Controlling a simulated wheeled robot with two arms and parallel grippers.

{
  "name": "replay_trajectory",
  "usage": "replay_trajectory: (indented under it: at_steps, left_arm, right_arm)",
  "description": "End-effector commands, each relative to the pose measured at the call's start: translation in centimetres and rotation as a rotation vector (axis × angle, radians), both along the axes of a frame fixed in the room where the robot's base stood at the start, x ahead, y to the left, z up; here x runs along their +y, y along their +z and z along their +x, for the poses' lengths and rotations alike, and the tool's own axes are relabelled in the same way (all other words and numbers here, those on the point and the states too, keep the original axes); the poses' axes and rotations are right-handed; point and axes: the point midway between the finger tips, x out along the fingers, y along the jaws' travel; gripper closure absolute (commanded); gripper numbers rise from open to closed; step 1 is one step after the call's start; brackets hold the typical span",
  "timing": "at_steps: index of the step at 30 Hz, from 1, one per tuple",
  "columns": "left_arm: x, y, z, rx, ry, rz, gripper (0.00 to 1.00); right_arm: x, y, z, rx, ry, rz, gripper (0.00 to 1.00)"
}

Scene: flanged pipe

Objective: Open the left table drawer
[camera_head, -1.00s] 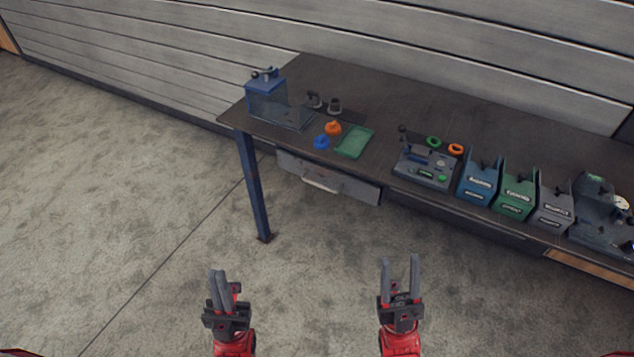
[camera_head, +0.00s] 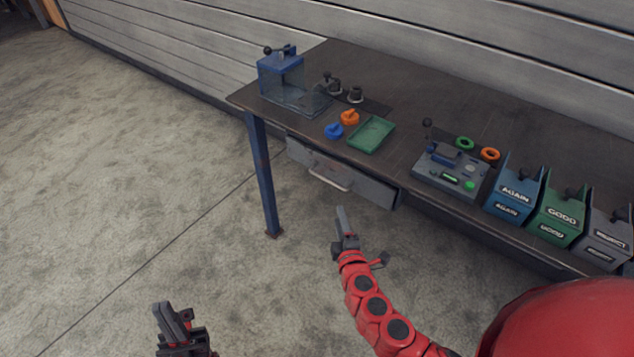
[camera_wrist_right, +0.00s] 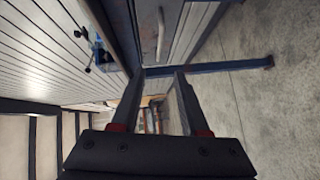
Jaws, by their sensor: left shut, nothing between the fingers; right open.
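The left table drawer (camera_head: 342,171) is grey with a pale bar handle (camera_head: 330,180) and hangs under the left end of the dark table (camera_head: 300,125). Its front looks closed or nearly so; I cannot tell exactly. My right gripper (camera_head: 342,215) is just below and in front of the handle, apart from it. In the right wrist view this gripper (camera_wrist_right: 158,85) is open and empty, with the handle (camera_wrist_right: 160,35) beyond the fingertips. My left gripper (camera_head: 172,315) is shut and empty, low at the bottom left, far from the drawer.
A blue table leg (camera_head: 262,175) stands left of the drawer. On the table are a blue-topped clear box (camera_head: 290,85), a green tray (camera_head: 371,134), blue and orange parts, a control panel (camera_head: 450,170) and several labelled bins (camera_head: 513,190). The floor in front is clear.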

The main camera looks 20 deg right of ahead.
Motion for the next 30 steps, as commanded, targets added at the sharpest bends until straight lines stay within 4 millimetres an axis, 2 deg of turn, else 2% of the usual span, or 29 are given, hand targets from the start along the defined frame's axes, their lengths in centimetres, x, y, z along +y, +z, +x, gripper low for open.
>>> replay_trajectory:
  at_steps: [5,16,24,30]
  left_arm:
    - [0.0,0.3,0.0,0.0,0.0,0.0,1.0]
    - [0.0,0.4,0.0,0.0,0.0,0.0,1.0]
    - [0.0,-0.9,0.0,0.0,0.0,0.0,1.0]
    - [0.0,-1.8,0.0,0.0,0.0,0.0,1.0]
  right_arm:
    - [-0.2,0.0,1.9,-0.002,-0.002,-0.001,0.55]
    - [-0.9,-1.0,8.8,-0.001,-0.001,0.004,0.55]
    - [-1.4,-1.9,13.5,-0.003,-0.001,0.005,0.55]
    - [-1.7,-2.3,15.8,-0.003,0.001,0.003,0.55]
